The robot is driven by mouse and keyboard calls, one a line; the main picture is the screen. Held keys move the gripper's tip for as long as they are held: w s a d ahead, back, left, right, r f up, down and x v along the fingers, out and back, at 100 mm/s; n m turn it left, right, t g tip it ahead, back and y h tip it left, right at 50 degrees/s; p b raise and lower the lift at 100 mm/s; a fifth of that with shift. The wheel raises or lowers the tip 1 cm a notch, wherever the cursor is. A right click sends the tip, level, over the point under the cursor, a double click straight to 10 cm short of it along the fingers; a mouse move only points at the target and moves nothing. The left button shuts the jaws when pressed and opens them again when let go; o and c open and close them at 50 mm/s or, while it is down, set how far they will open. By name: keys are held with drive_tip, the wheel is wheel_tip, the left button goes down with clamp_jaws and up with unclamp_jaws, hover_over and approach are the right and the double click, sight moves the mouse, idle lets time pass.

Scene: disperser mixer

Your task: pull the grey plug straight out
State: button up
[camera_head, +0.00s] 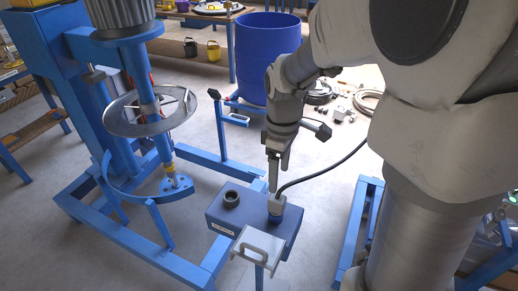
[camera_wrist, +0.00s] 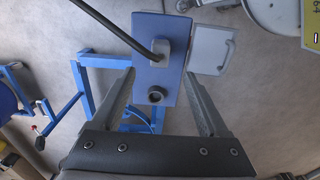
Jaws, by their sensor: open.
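The grey plug (camera_head: 276,207) sits upright in a socket on top of the blue box (camera_head: 226,216), with a black cable running from it to the upper right. In the wrist view the plug (camera_wrist: 157,48) is on the upper part of the box face (camera_wrist: 147,75), with its cable leaving to the upper left. My gripper (camera_head: 278,180) points down above the plug in the head view. In the wrist view its two fingers (camera_wrist: 157,80) are spread wide on either side of the box, with nothing between them held. Contact with the plug is not visible.
A second, dark round socket (camera_head: 231,199) stands on the box, left of the plug. A grey hinged cover (camera_head: 258,246) is at the box's front. The blue mixer frame (camera_head: 130,225) with its metal disc (camera_head: 140,112) stands left. A blue barrel (camera_head: 266,55) stands behind.

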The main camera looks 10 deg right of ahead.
sight(277, 197)
wheel_tip(277, 197, down, 11)
drive_tip(key=shift+r+b, duration=0.1)
drive_tip(key=shift+b, duration=0.5)
clamp_jaws()
drive_tip(key=c, duration=0.6)
unclamp_jaws()
drive_tip(key=shift+c, duration=0.2)
clamp_jaws()
drive_tip(key=shift+r, duration=0.2)
drive_tip(key=shift+r+p, duration=2.35)
drive_tip(key=shift+r, duration=0.5)
